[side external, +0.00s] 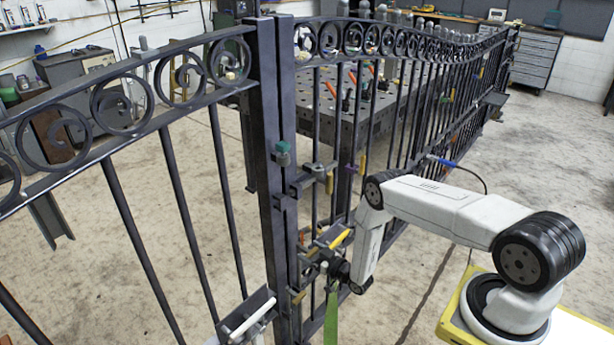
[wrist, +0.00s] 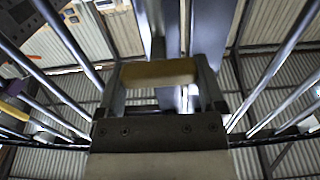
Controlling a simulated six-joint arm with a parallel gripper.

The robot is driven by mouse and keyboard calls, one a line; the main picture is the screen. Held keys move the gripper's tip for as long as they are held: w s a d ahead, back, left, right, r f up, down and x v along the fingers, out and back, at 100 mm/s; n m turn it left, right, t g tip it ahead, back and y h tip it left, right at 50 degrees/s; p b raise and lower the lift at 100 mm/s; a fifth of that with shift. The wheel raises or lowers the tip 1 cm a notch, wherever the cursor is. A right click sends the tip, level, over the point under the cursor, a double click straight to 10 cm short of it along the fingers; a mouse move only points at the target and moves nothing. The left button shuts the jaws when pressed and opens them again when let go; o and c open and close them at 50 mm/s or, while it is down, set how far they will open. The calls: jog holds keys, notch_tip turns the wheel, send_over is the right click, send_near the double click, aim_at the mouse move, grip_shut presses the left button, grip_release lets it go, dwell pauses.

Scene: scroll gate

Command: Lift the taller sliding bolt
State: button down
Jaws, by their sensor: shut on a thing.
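My gripper (side external: 338,243) is low beside the dark gate post, right of it in the side external view. In the wrist view my gripper (wrist: 158,85) has its two fingers on either end of a pale yellow bar (wrist: 158,72), shut on it. A yellow piece (side external: 340,239) also shows at my fingers in the side external view. I cannot tell which bolt the bar belongs to. A pale bolt-like bar (side external: 250,314) lies on a dark plate low on the left gate leaf. The fittings behind my gripper are partly hidden.
Scrolled gate leaves extend both ways. A tool-covered workbench (side external: 350,110) is behind.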

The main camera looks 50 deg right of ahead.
jog(key=shift+w+r, duration=0.1)
jog(key=shift+r, duration=0.25)
grip_release()
jog(key=shift+s+f, duration=0.1)
jog(key=shift+s, duration=0.15)
jog(key=shift+s, duration=0.6)
jog(key=s, duration=0.6)
jog(key=shift+s, duration=0.15)
